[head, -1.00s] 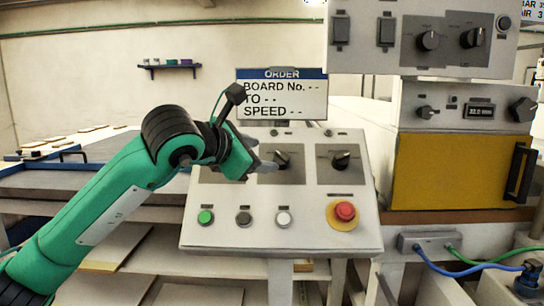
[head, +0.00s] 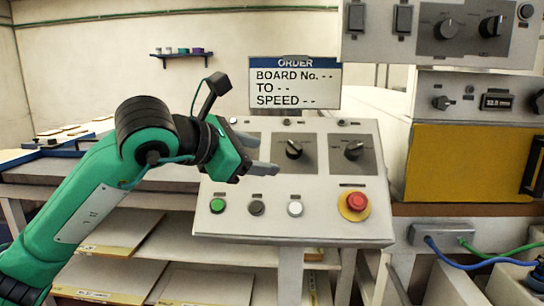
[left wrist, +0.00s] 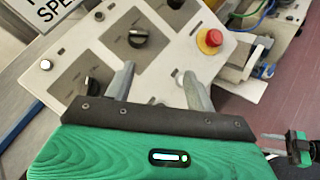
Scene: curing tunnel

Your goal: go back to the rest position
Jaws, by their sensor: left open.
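My left gripper (head: 262,155) is in front of the left part of the sloped control panel (head: 330,228), with its arm coming in from the left. Its two grey fingers are apart and hold nothing. The left wrist view shows the open fingers (left wrist: 158,92) with the panel (left wrist: 185,62) beyond them. The panel carries dark knobs (head: 293,149), a green button (head: 217,205) and a red stop button (head: 356,201). One knob at the panel's left is hidden behind my gripper in the head view. My right gripper is not clearly seen in the head view.
An order sign (head: 293,86) stands behind the panel. A switch box (head: 440,35) and a yellow-fronted unit (head: 465,165) stand at the right. Blue and green cables (head: 480,262) run at lower right. Shelves with boards (head: 110,238) lie below my left arm.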

